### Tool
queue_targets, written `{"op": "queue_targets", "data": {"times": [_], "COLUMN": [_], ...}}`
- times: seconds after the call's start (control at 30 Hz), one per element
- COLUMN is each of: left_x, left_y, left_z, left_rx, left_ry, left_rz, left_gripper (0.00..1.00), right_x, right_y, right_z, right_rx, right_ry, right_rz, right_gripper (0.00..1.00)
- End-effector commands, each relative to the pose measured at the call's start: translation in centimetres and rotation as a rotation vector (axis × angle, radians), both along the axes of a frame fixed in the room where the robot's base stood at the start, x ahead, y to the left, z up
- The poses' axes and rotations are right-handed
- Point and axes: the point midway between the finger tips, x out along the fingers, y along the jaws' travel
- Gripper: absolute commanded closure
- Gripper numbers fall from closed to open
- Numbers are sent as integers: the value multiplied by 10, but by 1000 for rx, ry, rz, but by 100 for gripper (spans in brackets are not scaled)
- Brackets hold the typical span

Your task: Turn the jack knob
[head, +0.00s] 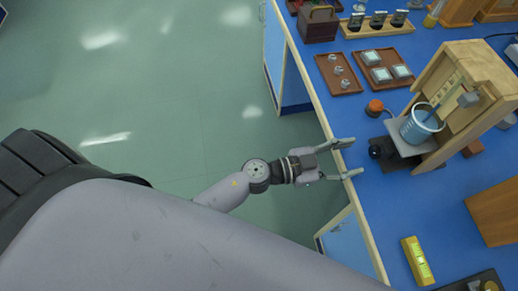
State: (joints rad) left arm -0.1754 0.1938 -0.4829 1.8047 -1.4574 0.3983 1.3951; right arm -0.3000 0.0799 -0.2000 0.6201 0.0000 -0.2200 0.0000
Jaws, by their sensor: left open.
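The jack (399,139) stands on the blue bench with a grey top plate. Its black knob (377,150) sticks out on the left side, towards the bench's edge. A blue beaker (419,127) stands on or just above the plate, in front of a wooden frame. My left gripper (353,158) is open and empty over the bench's near edge. Its two fingers point right, towards the knob, with a small gap between the fingertips and the knob. The jack's lower part is mostly hidden. My right gripper is out of view.
An orange-topped jar (375,107) stands just behind the knob. The wooden frame (484,72) rises over the jack. Brown trays (341,89) lie farther back. A yellow level (417,260) and a wooden box (497,213) lie towards the front. Bare blue bench lies between them.

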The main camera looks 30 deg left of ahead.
Motion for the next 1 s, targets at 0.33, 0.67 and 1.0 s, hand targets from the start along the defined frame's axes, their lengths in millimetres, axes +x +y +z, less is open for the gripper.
{"op": "queue_targets", "data": {"times": [0.33, 0.67, 1.0], "left_x": [-45, -66, -43], "left_y": [56, 101, 130], "left_z": [-3, -14, -72], "left_rx": [2, 7, 44], "left_ry": [2, 19, 103], "left_rz": [-1, 35, 175], "left_gripper": [50, 50, 50], "right_x": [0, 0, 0], "right_y": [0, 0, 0], "right_z": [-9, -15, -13], "right_rx": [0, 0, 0], "right_ry": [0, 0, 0], "right_rz": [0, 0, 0], "right_gripper": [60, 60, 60]}}
